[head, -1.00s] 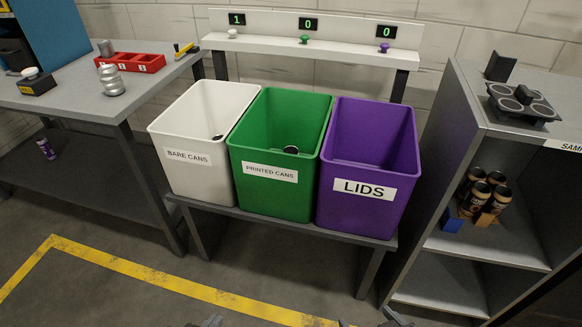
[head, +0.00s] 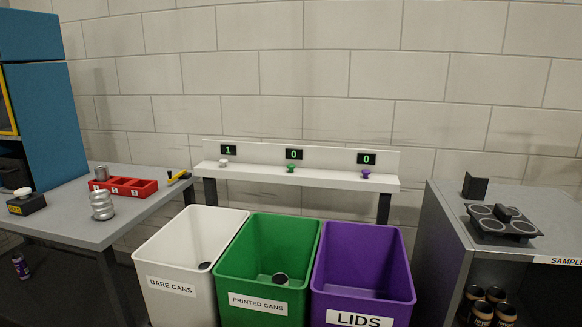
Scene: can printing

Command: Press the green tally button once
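The green tally button (head: 291,169) stands on the white shelf (head: 330,181) behind the bins, under a small display (head: 294,154) that reads 0. A white button (head: 223,163) is to its left under a display (head: 228,150) reading 1. A purple button (head: 365,174) is to its right under a display (head: 366,158) reading 0. Neither of my grippers shows in the head view now.
A white bin (head: 180,248), a green bin (head: 235,262) and a purple bin (head: 335,262) stand in front of the shelf. A grey table (head: 75,222) is at the left and a grey cabinet (head: 445,215) at the right. A dark can shows inside the green bin.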

